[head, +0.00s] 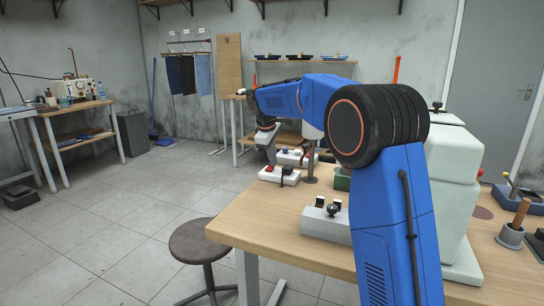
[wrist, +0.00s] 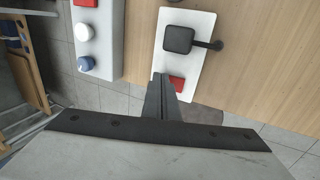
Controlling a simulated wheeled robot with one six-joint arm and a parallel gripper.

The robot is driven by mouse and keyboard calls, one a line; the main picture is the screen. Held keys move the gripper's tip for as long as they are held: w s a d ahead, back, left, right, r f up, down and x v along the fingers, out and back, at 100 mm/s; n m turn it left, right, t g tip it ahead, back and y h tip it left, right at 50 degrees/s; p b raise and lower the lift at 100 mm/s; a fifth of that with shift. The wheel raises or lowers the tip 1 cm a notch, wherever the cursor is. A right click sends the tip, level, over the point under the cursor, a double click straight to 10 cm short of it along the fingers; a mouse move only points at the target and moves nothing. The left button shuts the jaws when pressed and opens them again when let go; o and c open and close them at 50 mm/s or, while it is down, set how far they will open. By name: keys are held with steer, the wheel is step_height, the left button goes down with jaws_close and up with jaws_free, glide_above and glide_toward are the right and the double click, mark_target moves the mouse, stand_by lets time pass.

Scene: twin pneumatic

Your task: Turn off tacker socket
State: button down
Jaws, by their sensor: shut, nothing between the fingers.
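A white socket block (wrist: 196,62) lies on the wooden table in the wrist view. It carries a black square plug (wrist: 178,39) with a short dark cable to the right, and a red switch (wrist: 177,83) at its near end. No label is readable. My gripper (wrist: 160,80) is shut and empty, its tip beside the red switch and hiding part of its left side. I cannot tell whether it touches. The head view shows the socket block (head: 279,177) near the table's far left edge, under my gripper (head: 271,158). The switch's position is unclear.
A white box with red, white and blue buttons (wrist: 87,29) stands left of the socket. A grey post (head: 311,168) stands right of the socket in the head view. A grey block with black knobs (head: 326,222) is nearer. A stool (head: 203,242) stands beside the table.

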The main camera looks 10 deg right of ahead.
steer(key=shift+w, duration=0.1)
steer(key=shift+w+d+f+g, duration=0.1)
steer(key=shift+d+f+g, duration=0.05)
steer(key=shift+f+g, duration=0.15)
stand_by(0.4)
